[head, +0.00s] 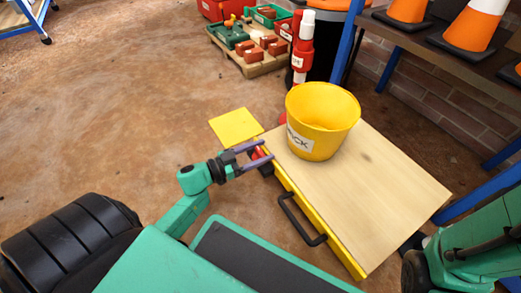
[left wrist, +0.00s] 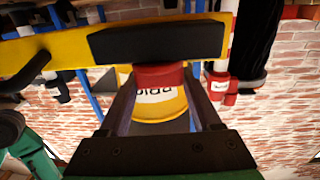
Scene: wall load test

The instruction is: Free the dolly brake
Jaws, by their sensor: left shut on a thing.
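The dolly (head: 375,185) has a pale wooden deck and a yellow frame. A small red part, seemingly the brake lever (head: 259,151), sits at its left corner. My left gripper (head: 264,152) reaches this corner from the left, its two fingers on either side of the red part. In the left wrist view the red part (left wrist: 160,76) lies between the fingers, below a black block (left wrist: 157,42) on the yellow frame. The gripper is shut on it. A yellow bucket (head: 318,117) with a white label stands on the deck. My right gripper is out of view.
A yellow plate (head: 236,127) is beside the dolly's far left corner. A black handle (head: 298,222) sticks out of its near side. A pallet (head: 254,64) with bricks and a shelf with orange cones (head: 472,25) stand behind. The floor at left is mostly clear.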

